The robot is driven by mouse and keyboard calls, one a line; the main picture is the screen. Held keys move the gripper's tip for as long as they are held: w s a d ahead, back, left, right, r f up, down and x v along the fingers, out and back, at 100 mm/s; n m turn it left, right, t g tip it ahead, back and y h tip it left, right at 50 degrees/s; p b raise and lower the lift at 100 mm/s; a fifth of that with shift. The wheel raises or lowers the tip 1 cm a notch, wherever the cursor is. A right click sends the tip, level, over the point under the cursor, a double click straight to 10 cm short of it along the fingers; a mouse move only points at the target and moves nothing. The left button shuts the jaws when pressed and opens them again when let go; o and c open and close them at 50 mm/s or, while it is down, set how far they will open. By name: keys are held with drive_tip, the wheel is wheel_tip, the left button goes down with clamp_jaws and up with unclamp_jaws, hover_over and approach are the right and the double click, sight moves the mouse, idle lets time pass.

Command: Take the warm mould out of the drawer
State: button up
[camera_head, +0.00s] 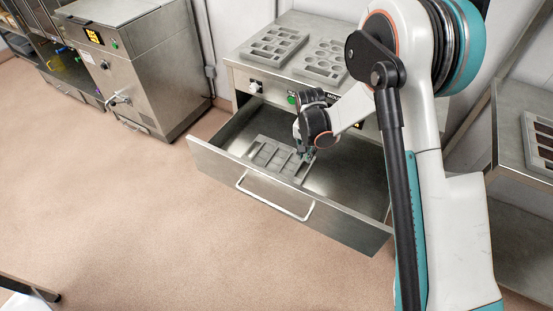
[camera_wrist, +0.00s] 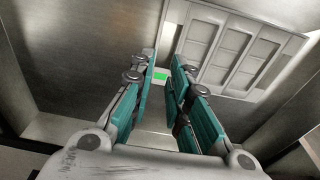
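The mould (camera_head: 276,158) is a grey rectangular tray with several cavities, lying flat in the open drawer (camera_head: 273,201). In the wrist view the mould (camera_wrist: 232,50) lies just beyond my fingers, towards the upper right. My gripper (camera_head: 306,152) is down inside the drawer, over the mould's right end. In the wrist view my gripper (camera_wrist: 164,78) has its two teal-padded fingers apart, with a green patch on the mould's near end seen between them. I cannot tell whether the fingers touch the mould.
Two more grey moulds (camera_head: 272,46) (camera_head: 324,60) rest on the cabinet top above the drawer. A steel machine (camera_head: 143,65) stands to the left. A bench with a dark-filled mould (camera_head: 540,138) is at the right. The drawer's handle (camera_head: 274,199) faces open floor.

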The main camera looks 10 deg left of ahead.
drive_tip(key=b, duration=0.3)
hover_over(307, 172)
drive_tip(key=f, duration=0.8)
drive_tip(key=shift+s+a, duration=0.35)
drive_tip(key=f, duration=0.1)
drive_tip(key=f+b, duration=0.1)
drive_tip(key=f, duration=0.1)
drive_tip(key=f+b, duration=0.1)
drive_tip(key=f, duration=0.1)
drive_tip(key=shift+w+d+f, duration=0.1)
drive_tip(key=shift+w+d, duration=0.2)
drive_tip(key=shift+w, duration=0.05)
clamp_jaws()
